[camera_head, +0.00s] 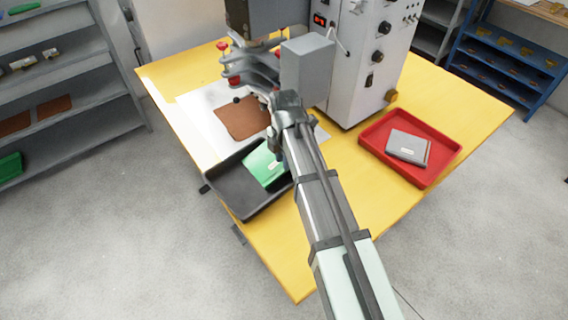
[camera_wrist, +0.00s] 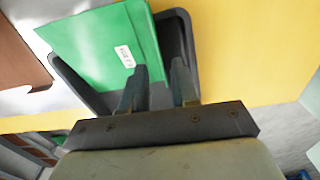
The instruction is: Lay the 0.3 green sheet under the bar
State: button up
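The green sheet (camera_head: 262,166), with a small white label, lies in the dark grey tray (camera_head: 222,187) at the front left of the yellow table. In the wrist view the green sheet (camera_wrist: 95,45) fills the upper left, and its label is too small to read surely. My gripper (camera_wrist: 159,66) is over the tray at the sheet's right edge. In the head view my arm partly covers the sheet's right side. The grey machine (camera_head: 362,60) stands at the back; its bar is not clearly visible behind my arm.
A brown sheet (camera_head: 243,118) lies on a white surface (camera_head: 203,112) before the machine, behind the dark tray. A red tray (camera_head: 444,166) at the right holds a grey labelled sheet (camera_head: 408,147). The yellow table between the arm and the red tray is clear.

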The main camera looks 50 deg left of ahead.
notch_tip(320, 180, up, 9)
dwell(0.4)
dwell(0.5)
